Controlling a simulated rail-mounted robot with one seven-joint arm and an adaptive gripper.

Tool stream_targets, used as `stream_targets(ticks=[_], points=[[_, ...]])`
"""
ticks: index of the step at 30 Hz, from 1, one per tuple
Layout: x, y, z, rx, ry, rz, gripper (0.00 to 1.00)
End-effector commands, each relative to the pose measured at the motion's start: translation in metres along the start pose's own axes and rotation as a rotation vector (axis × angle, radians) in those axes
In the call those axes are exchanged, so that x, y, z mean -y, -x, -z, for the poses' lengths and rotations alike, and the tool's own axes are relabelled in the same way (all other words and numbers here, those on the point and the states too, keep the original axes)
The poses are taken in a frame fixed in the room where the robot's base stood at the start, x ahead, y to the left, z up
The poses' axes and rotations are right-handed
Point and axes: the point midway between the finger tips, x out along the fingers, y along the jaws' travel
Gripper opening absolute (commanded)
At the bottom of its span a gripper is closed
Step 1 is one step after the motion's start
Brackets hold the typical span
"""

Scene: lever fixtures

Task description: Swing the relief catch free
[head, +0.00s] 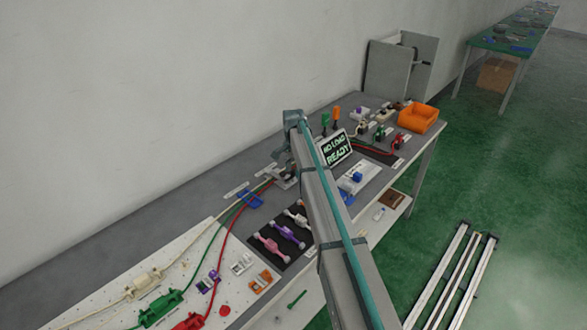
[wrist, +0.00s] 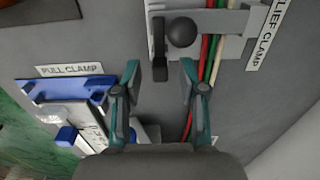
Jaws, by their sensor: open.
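The relief clamp fixture shows at the top of the wrist view, with a grey metal bracket (wrist: 232,22), a black ball knob (wrist: 182,32) and a short black bar (wrist: 160,62) beside it. A label ending "LIEF CLAMP" (wrist: 264,38) is at its right. Red, green and cream cables (wrist: 212,60) run by the bracket. My gripper (wrist: 160,68) is open, its two teal fingers apart. In the picture, the bar's lower end lies between the fingertips and the knob just above them. I cannot tell whether they touch. In the head view my arm hides much of this area.
A blue fixture (wrist: 65,90) labelled "PULL CLAMP" (wrist: 76,71) lies left of my gripper. In the head view, a sign (head: 337,148) reading "NO LOAD READY" and an orange bin (head: 418,118) stand farther along the bench. Pink and purple handles (head: 286,234) lie nearer.

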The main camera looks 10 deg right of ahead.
Motion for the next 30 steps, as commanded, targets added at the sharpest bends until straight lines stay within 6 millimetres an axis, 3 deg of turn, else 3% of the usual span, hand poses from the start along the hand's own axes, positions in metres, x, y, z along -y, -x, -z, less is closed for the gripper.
stream_targets(ticks=[7,15,30], points=[[0.0,-0.0011,0.0,0.0,0.0,0.0,0.42],[-0.0001,-0.0008,-0.0001,0.0,0.0,0.0,0.0],[0.0,-0.0008,0.0,0.0,0.071,0.0,0.0]])
